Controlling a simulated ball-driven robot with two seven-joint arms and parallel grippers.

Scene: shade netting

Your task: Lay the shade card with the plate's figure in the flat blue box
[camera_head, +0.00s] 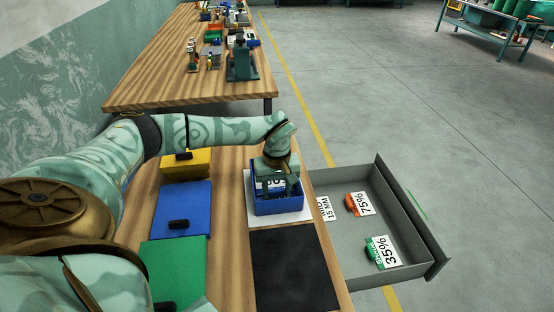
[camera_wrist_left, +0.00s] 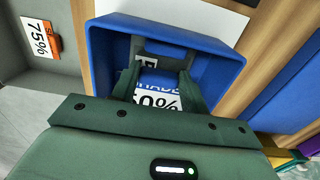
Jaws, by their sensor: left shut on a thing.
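The blue box (camera_head: 279,206) stands on a white sheet near the table's right edge; its open inside also shows in the wrist view (camera_wrist_left: 215,66). My left gripper (camera_head: 277,180) reaches down into the box and is shut on a white and blue shade card (camera_wrist_left: 158,101). Its print ends in "0%"; the first digit is partly covered by a finger. Whether the card touches the box floor I cannot tell. The 75% card (camera_head: 364,204) with an orange part and the 35% card (camera_head: 385,252) with a green part lie in the drawer. My right gripper is not seen.
The open grey drawer (camera_head: 408,214) juts out right of the table. A black mat (camera_head: 293,268) and yellow, blue (camera_head: 183,200) and green (camera_head: 174,262) panels with dark handles lie on the table.

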